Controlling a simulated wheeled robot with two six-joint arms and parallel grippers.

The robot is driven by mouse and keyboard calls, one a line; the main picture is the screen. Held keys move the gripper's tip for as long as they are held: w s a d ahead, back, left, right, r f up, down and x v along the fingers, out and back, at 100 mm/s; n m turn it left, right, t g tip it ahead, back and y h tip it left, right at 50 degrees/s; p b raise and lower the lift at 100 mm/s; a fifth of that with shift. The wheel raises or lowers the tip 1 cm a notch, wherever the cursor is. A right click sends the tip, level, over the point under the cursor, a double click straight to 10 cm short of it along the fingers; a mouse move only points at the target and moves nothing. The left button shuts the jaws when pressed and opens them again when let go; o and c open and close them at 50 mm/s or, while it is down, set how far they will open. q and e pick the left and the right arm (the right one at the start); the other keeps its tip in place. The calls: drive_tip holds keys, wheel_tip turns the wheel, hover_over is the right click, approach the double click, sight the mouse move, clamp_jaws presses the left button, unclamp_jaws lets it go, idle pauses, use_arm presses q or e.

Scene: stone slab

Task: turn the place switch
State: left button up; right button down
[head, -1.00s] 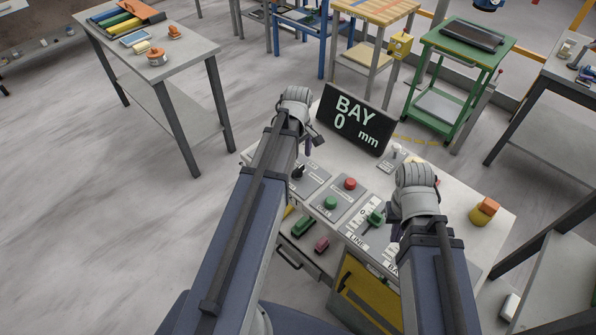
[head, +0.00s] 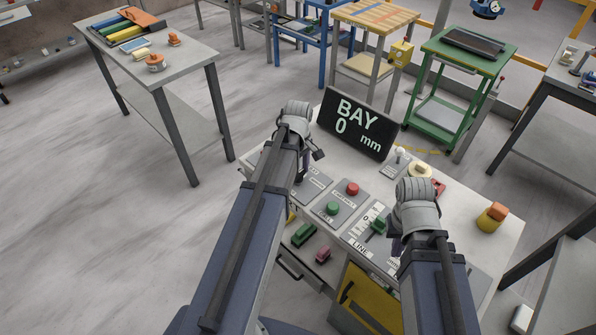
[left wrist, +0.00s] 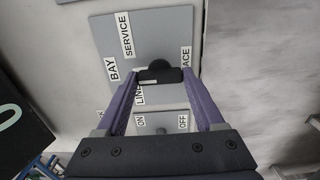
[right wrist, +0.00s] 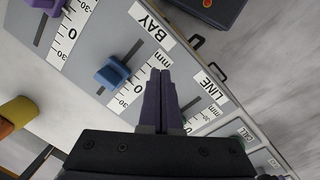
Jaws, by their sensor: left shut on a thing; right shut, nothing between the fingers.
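The place switch is a black knob (left wrist: 160,73) on a grey plate (left wrist: 145,35) in the left wrist view. Labels reading BAY, SERVICE, LINE and a partly covered one ending in "ACE" surround it. My left gripper (left wrist: 161,76) is shut on the knob, one purple finger on each side. In the head view my left gripper (head: 302,170) is over the console's left part and hides the knob. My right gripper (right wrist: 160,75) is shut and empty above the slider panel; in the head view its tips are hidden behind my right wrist.
A display (head: 356,123) at the back reads BAY 0 mm. A red button (head: 352,189), a green button (head: 333,208) and a green slider (head: 378,226) lie between my arms. An ON/OFF switch plate (left wrist: 160,121) is close to the knob. A blue slider (right wrist: 112,73) is near my right gripper.

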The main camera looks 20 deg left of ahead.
use_arm(q)
drive_tip(key=c, duration=0.8)
drive_tip(key=shift+m, duration=0.3)
drive_tip(key=m, duration=0.3)
drive_tip(key=shift+m, duration=2.6)
drive_tip(key=o, duration=1.4)
use_arm(e)
drive_tip(key=shift+r, duration=0.1)
